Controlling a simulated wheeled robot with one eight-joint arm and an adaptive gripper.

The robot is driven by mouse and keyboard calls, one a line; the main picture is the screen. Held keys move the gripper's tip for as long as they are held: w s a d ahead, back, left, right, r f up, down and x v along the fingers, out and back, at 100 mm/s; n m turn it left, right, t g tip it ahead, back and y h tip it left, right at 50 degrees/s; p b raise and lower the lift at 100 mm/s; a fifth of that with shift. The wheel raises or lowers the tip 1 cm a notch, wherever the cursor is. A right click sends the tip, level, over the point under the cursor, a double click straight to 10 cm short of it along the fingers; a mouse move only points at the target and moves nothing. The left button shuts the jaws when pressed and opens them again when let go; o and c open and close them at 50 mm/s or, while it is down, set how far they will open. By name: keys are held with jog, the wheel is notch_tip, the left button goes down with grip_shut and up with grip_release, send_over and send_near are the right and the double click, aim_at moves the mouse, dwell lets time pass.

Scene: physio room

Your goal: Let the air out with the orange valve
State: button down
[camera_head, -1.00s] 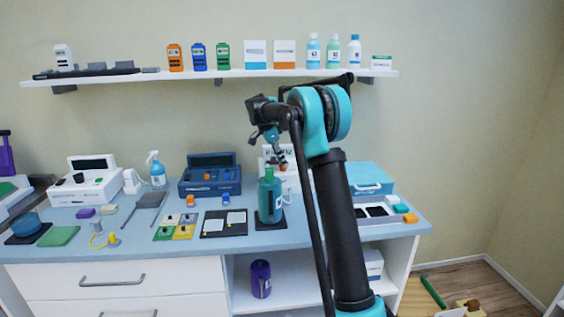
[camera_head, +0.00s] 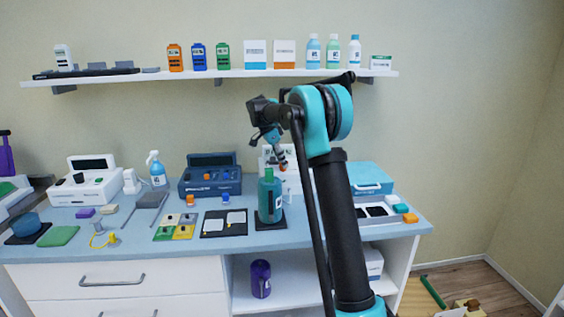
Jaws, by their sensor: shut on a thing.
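My gripper (camera_head: 280,160) is at the back right of the counter, just above and behind the green bottle (camera_head: 270,197). It points down in front of a white device (camera_head: 267,160) with a display. A small orange part, seemingly the orange valve (camera_head: 283,168), shows at my fingertips, and the jaws are closed on it. The fingers are very small here and hide much of the valve. The bottle stands upright on a dark mat and covers the lower part of the white device.
A dark blue device (camera_head: 210,178) stands left of the bottle, with an orange knob (camera_head: 190,200) in front. A teal case (camera_head: 368,178) is at the right. The wall shelf (camera_head: 225,73) with boxes and bottles hangs above. Pads and clipboards lie across the counter (camera_head: 140,240).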

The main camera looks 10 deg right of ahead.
jog(key=n+t, duration=0.1)
jog(key=n, duration=0.3)
jog(key=shift+s+d+n+t+y, duration=0.1)
jog(key=shift+s+n+t+y, duration=0.05)
jog(key=shift+n+t+y, duration=0.2)
jog(key=n+t, duration=0.1)
jog(key=n, duration=0.2)
jog(key=shift+s+n+y, duration=0.1)
jog(key=shift+n+y, duration=0.15)
jog(key=shift+y, duration=0.1)
jog(key=n+y, duration=0.1)
jog(key=n, duration=0.2)
jog(key=shift+d+n+t, duration=0.15)
jog(key=shift+n+t, duration=0.15)
jog(key=shift+t, duration=0.05)
jog(key=shift+n+y, duration=0.8)
jog(key=shift+n, duration=1.1)
jog(key=c, duration=1.6)
grip_release()
jog(key=shift+c, duration=0.2)
jog(key=v, duration=1.2)
jog(key=shift+d, duration=0.15)
